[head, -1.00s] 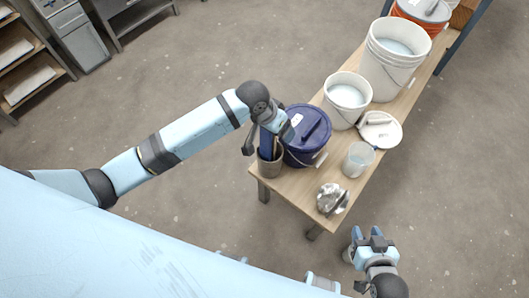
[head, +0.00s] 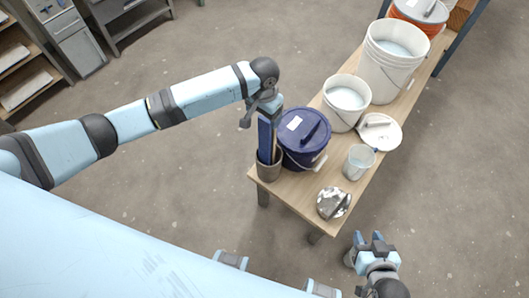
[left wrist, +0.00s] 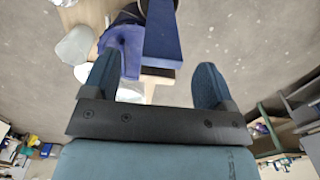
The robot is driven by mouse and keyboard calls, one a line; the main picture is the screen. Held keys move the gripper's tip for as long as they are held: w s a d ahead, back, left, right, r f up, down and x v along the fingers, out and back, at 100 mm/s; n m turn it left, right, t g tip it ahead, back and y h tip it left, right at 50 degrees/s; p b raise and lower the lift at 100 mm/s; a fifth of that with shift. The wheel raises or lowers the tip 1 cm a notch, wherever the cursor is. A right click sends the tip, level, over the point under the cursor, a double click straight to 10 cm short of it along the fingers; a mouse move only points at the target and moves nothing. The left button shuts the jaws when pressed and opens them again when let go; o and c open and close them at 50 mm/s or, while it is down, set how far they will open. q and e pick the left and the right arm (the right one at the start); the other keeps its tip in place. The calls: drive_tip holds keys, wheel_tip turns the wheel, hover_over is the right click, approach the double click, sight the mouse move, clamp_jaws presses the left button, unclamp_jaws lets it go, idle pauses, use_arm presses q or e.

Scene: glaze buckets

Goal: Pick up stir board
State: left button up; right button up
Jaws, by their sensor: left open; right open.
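The stir board (head: 265,140) is a long blue strip standing upright in a grey can (head: 269,170) at the near left end of the table. Its lower part is hidden in the can. My left gripper (head: 265,103) is open at the board's top end. My right gripper (head: 370,240) is open and empty, off the table's near end.
A dark blue lidded bucket (head: 303,140) stands right beside the can. White buckets (head: 345,100), a white lid (head: 380,132), a clear cup (head: 358,162) and a silver round object (head: 333,202) crowd the wooden table (head: 295,190). Floor left of the table is clear.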

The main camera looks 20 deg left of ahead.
sight(265, 119)
use_arm(q)
drive_tip(key=shift+w+f, duration=0.2)
drive_tip(key=shift+f, duration=1.2)
drive_tip(key=shift+w+f, duration=0.2)
drive_tip(key=shift+f, duration=1.15)
drive_tip(key=c, duration=1.2)
drive_tip(key=shift+r, duration=0.1)
wheel_tip(265, 119, up, 18)
drive_tip(key=s+a, duration=0.2)
drive_tip(key=s, duration=0.3)
drive_tip(key=s+a+p, duration=0.1)
drive_tip(key=s+a, duration=0.1)
drive_tip(key=s, duration=0.4)
drive_tip(key=s+a+r, duration=0.1)
drive_tip(key=s+a, duration=0.1)
drive_tip(key=s, duration=0.4)
drive_tip(key=shift+a+p, duration=0.15)
drive_tip(key=shift+p, duration=0.2)
drive_tip(key=shift+w, duration=0.15)
